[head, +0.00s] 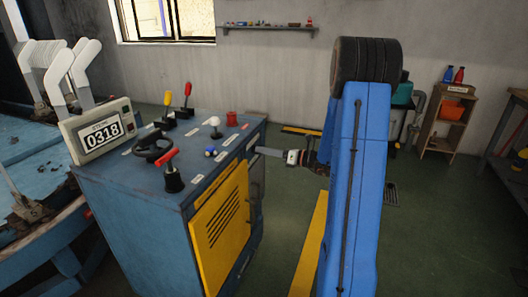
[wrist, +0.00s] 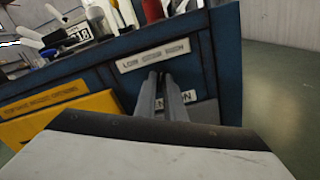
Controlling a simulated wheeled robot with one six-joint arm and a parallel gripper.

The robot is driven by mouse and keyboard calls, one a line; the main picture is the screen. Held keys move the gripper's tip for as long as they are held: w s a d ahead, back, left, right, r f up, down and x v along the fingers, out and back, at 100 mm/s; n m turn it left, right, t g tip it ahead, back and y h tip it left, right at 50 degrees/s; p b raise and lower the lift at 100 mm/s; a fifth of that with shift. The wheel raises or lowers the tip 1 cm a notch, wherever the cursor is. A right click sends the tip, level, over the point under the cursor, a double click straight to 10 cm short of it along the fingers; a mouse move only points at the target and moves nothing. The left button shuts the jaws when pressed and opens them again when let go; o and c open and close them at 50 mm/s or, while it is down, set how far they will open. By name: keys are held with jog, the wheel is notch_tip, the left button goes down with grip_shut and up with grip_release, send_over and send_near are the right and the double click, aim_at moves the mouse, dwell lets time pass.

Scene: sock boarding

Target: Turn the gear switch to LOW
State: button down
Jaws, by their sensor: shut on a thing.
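The blue control cabinet (head: 130,210) stands left of my blue arm in the head view. My gripper (head: 257,150) reaches from the right to the cabinet's upper right side. In the wrist view my gripper (wrist: 157,78) has its two grey fingers close together, with the tips just below a white label (wrist: 153,54). The label's blurred text seems to start with LOW. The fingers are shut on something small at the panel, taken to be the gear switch. The switch itself is hidden by the fingertips, so its setting cannot be read.
The cabinet top holds a black handwheel (head: 153,146), a red-handled lever (head: 173,172), a white knob (head: 215,125), a red button (head: 232,118) and a display (head: 100,130) reading 0318. A yellow door (head: 220,225) covers the front.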

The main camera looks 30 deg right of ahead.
jog(key=n, duration=1.4)
jog(key=shift+s+a, duration=0.1)
jog(key=shift+s, duration=0.05)
jog(key=shift+f, duration=0.1)
dwell(0.4)
jog(key=c, duration=1.8)
grip_release()
jog(key=shift+c, duration=0.2)
jog(key=v, duration=1.7)
jog(key=shift+s, duration=0.15)
